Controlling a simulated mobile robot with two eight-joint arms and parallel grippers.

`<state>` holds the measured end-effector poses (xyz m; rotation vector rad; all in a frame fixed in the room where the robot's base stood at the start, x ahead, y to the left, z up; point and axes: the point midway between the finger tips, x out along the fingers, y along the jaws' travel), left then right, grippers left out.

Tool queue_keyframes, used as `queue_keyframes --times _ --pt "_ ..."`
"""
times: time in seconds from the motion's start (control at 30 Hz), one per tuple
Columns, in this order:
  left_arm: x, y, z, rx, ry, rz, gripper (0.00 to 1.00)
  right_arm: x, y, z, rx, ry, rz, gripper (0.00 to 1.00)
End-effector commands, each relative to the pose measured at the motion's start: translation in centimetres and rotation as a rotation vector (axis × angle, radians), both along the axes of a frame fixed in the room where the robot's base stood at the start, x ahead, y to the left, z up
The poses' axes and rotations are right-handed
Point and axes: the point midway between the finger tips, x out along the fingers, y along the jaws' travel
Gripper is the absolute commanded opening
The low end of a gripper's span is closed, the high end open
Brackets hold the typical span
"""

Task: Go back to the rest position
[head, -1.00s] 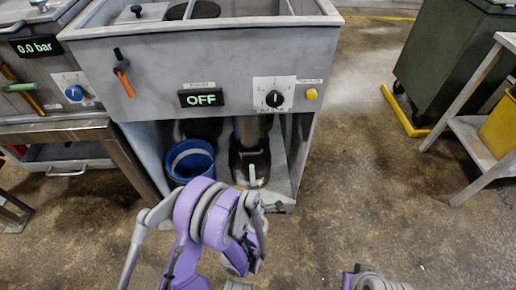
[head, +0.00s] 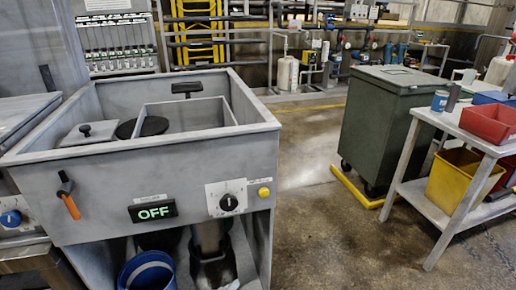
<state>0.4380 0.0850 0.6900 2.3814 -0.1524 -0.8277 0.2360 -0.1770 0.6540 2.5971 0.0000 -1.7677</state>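The grey waste compactor (head: 100,195) stands at the left of the head view. Its display (head: 153,211) reads OFF. To the right of the display is a black rotary knob (head: 229,202) on a white plate, with a yellow button (head: 264,192) beside it. An orange-handled lever (head: 69,202) hangs at the front left. A blue bucket (head: 147,272) sits in the open space below, partly cut off by the frame. Neither of my grippers shows in the head view now.
A dark green wheeled bin (head: 385,125) stands on a yellow floor frame right of the compactor. A metal table (head: 449,122) at the right edge carries a red bin (head: 489,123), with a yellow bin (head: 454,176) on its lower shelf. The floor between compactor and green bin is clear.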

Motion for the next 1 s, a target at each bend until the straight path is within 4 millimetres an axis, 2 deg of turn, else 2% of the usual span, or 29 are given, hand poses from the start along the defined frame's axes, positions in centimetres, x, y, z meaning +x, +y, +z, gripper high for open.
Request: queue_keyframes --times 0.03,0.2,0.4,0.57,0.6,0.87,1.0 --pt "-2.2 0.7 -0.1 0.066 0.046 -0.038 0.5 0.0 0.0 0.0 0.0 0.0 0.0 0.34" --pt "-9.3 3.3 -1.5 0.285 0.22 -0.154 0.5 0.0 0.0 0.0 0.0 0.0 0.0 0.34" --pt "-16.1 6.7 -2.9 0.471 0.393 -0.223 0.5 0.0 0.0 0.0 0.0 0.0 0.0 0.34" --pt "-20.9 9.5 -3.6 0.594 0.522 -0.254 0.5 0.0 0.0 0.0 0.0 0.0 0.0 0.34" --pt "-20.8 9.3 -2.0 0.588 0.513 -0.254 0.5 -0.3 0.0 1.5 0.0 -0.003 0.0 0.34" --pt "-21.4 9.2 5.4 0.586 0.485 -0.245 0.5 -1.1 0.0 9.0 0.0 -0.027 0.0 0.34" --pt "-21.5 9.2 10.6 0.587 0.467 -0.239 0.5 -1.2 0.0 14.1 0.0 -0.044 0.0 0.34"
